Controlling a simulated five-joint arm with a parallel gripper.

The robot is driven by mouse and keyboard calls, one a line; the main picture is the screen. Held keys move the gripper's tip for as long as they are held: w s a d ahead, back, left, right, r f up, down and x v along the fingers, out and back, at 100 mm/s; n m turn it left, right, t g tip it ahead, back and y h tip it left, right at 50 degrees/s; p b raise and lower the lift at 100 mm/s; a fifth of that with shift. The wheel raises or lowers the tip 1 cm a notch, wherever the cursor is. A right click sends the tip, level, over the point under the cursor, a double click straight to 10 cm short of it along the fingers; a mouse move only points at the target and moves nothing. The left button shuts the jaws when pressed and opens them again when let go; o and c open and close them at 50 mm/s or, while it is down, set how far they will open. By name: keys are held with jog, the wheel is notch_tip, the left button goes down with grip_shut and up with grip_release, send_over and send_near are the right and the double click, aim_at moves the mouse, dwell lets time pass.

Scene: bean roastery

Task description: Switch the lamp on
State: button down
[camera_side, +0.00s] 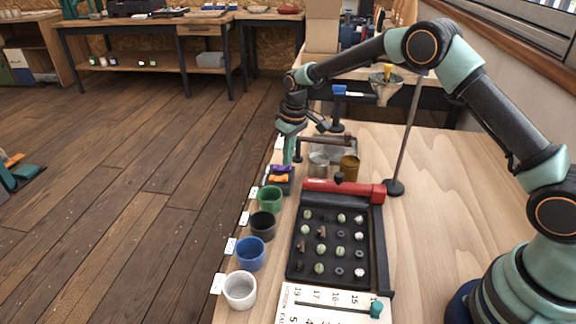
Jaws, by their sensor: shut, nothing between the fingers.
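My gripper (288,160) points straight down at the far left part of the worktable, its fingers shut with nothing seen between them. Just below the fingertips is a small dark box (281,187) with a purple piece (281,168) and an orange piece (279,178) on top. These may be switches, but they are too small to tell. The fingertips are very close to the purple piece; I cannot tell whether they touch it. I cannot pick out a lamp for certain, or see whether one is lit.
Green (270,199), black (263,225), blue (250,254) and white (240,290) cups line the left edge. A black tray (375,250) of small pieces lies beside them, with a red bar (345,190) behind. A funnel (387,90) hangs on a stand.

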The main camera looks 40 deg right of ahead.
jog(key=shift+f, duration=0.35)
jog(key=shift+r, duration=3.55)
jog(key=s+d+r+t, duration=0.2)
jog(key=s+r, duration=1.3)
jog(key=r, duration=0.3)
jog(key=s+d+f+m+t, duration=0.1)
jog(key=s+f, duration=0.1)
jog(key=s, duration=0.4)
jog(key=s+d+f+m+t, duration=0.1)
jog(key=s+f+m, duration=0.1)
jog(key=s, duration=0.5)
jog(key=shift+f, duration=0.25)
